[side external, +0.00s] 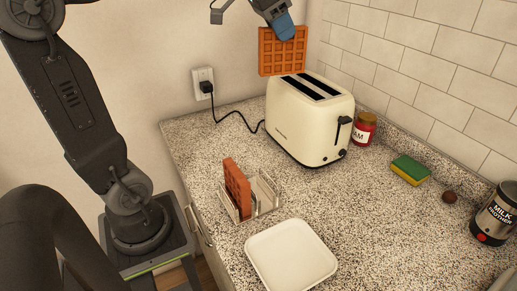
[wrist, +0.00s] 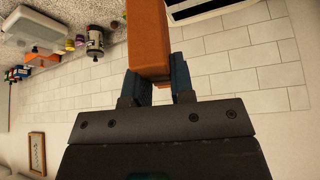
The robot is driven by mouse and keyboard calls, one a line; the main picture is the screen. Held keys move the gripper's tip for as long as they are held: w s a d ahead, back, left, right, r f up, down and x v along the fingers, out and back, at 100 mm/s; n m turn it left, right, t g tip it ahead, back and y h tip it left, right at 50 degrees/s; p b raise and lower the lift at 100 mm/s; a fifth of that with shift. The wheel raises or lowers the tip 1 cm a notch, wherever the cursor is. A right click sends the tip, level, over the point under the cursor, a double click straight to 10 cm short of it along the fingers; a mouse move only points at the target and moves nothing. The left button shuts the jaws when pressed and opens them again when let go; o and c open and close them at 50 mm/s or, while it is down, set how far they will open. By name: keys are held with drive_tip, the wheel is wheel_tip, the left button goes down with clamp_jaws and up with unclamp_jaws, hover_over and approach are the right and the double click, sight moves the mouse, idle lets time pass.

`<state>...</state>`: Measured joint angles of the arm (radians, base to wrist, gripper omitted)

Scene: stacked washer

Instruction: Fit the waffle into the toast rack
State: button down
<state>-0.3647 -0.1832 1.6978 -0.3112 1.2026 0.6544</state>
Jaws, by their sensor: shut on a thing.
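My gripper (side external: 284,29) is shut on an orange-brown gridded waffle (side external: 281,54) near its top edge. The waffle hangs upright above the back of the cream toaster, clear of its slots as far as I can tell. In the wrist view the waffle (wrist: 148,40) is seen edge-on between the blue fingers of my gripper (wrist: 158,80). The wire toast rack (side external: 266,191) stands on the counter in front of the toaster. A second waffle (side external: 236,187) stands upright in its left side. The rack's right part looks empty.
The toaster (side external: 305,121) has two dark slots and a cord to a wall outlet (side external: 203,82). A white plate (side external: 291,256) lies in front of the rack. A jam jar (side external: 363,130), a sponge (side external: 410,170) and a milk frother (side external: 495,213) stand at the right by the tiled wall.

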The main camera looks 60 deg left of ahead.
drive_tip(key=s+d+m+g+h, duration=0.6)
drive_tip(key=s+m, duration=0.3)
drive_tip(key=m, duration=0.6)
wheel_tip(320, 180, down, 26)
drive_tip(key=y, duration=0.1)
drive_tip(key=shift+d+f, duration=0.15)
drive_tip(key=shift+f, duration=0.05)
drive_tip(key=shift+f, duration=0.1)
drive_tip(key=c, duration=1)
unclamp_jaws()
drive_tip(key=v, duration=1.1)
drive_tip(key=s+d+n+t+y, duration=0.2)
drive_tip(key=n, duration=0.4)
drive_tip(key=s+d+n+t+y, duration=0.2)
drive_tip(key=s+d+n, duration=0.1)
drive_tip(key=n, duration=0.3)
drive_tip(key=s+d+r+n+t+y, duration=0.1)
drive_tip(key=s+d+n+y, duration=0.1)
drive_tip(key=n, duration=0.3)
drive_tip(key=shift+s+d+r+n+t, duration=0.15)
drive_tip(key=shift+s+d+n+t, duration=0.2)
drive_tip(key=shift+d, duration=0.25)
